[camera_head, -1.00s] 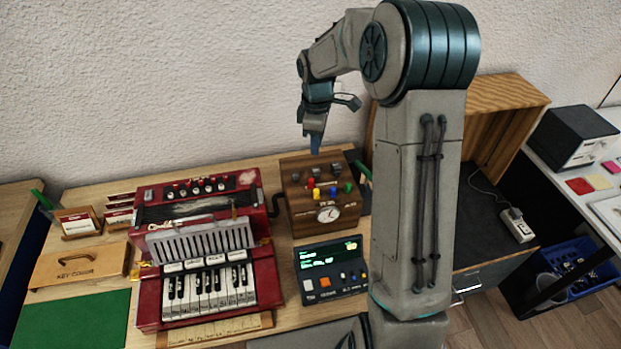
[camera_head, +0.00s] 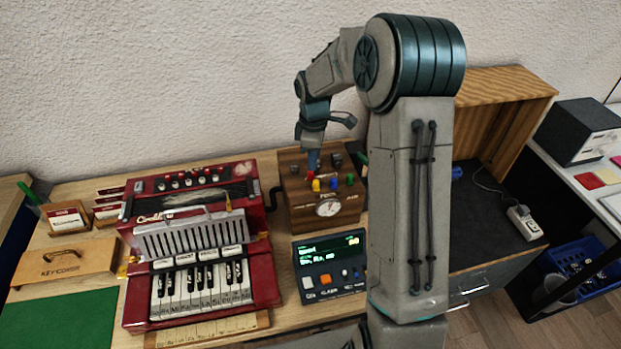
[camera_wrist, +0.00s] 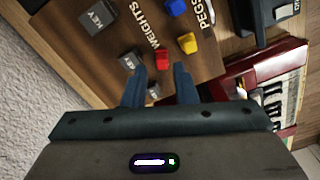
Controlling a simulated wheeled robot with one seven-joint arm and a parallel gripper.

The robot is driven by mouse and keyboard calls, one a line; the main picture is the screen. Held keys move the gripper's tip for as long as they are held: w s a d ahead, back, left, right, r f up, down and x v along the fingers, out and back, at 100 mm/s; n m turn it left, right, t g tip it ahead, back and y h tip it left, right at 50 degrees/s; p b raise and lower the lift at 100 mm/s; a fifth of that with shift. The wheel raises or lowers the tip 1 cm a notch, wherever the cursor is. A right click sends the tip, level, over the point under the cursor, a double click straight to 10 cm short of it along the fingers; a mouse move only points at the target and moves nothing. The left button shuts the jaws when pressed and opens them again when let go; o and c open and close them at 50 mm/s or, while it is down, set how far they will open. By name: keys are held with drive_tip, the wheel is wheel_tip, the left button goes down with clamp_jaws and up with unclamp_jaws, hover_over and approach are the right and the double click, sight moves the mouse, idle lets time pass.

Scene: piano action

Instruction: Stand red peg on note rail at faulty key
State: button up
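The red peg (camera_head: 310,174) stands on the wooden box (camera_head: 345,212), beside a yellow peg (camera_head: 317,185). My gripper (camera_head: 313,164) points down just above it. In the wrist view my gripper (camera_wrist: 160,80) is open, its fingers apart. The red accordion-like instrument (camera_head: 262,280) has a keyboard (camera_head: 203,290) with white and black keys. A marked wooden strip (camera_head: 207,330), possibly the note rail, lies along its front. No key looks clearly faulty.
A dark console with a lit screen (camera_head: 328,252) sits in front. A wooden key cover (camera_head: 66,263) and green mat (camera_head: 58,320) lie left.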

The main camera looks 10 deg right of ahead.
sight(311, 175)
drive_tip(key=f+b, duration=0.2)
drive_tip(key=f, duration=0.2)
drive_tip(key=shift+a+f+b, duration=0.25)
drive_tip(key=shift+a+b, duration=0.1)
drive_tip(key=shift+b, duration=0.05)
clamp_jaws()
drive_tip(key=shift+r, duration=0.2)
